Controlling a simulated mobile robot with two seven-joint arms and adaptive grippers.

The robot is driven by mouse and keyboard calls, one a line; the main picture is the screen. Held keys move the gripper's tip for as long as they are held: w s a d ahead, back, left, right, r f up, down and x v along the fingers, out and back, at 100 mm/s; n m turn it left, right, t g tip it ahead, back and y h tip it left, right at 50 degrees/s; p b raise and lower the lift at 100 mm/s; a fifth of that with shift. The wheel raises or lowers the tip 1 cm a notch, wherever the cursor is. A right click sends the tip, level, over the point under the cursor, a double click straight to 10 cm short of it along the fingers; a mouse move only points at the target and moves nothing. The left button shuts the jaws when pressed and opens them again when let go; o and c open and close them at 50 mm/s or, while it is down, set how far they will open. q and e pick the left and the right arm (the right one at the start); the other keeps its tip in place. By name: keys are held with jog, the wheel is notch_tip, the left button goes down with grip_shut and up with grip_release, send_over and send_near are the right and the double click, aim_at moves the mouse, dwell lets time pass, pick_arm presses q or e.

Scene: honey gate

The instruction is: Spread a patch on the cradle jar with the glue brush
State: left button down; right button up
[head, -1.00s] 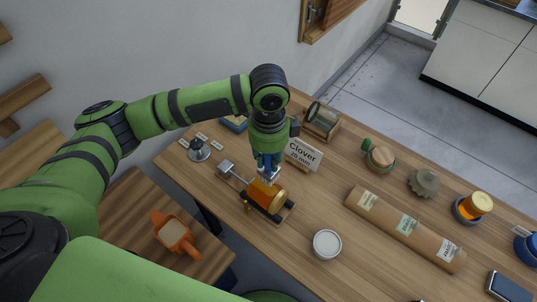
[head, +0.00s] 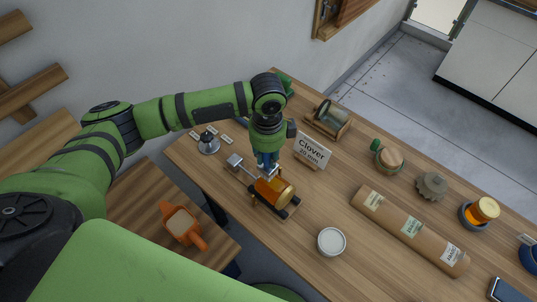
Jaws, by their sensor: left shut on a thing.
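The cradle jar (head: 279,191), an amber jar lying on its side, rests on a dark and wooden cradle (head: 292,209) near the table's front edge. My left gripper (head: 266,168) points down just above the jar's back left end. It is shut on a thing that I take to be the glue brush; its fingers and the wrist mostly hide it. I cannot tell whether the bristles touch the jar, and no patch on the glass can be made out. My right gripper is not in view.
A metal block on a rod (head: 234,161) stands left of the jar. A Clover sign (head: 312,150) stands behind it. A white round dish (head: 331,241) is to the front right. A brown labelled roll (head: 410,229) lies further right. An orange container (head: 182,226) sits on the lower wooden surface.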

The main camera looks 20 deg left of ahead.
pick_arm(q)
jog(key=shift+f, duration=0.8)
jog(key=shift+f, duration=0.2)
jog(key=d, duration=0.1)
jog(key=s+d, duration=0.1)
jog(key=d, duration=0.1)
jog(key=shift+s, duration=0.1)
notch_tip(320, 180, up, 2)
jog(key=shift+r, duration=0.1)
dwell(0.8)
jog(key=shift+f, duration=0.25)
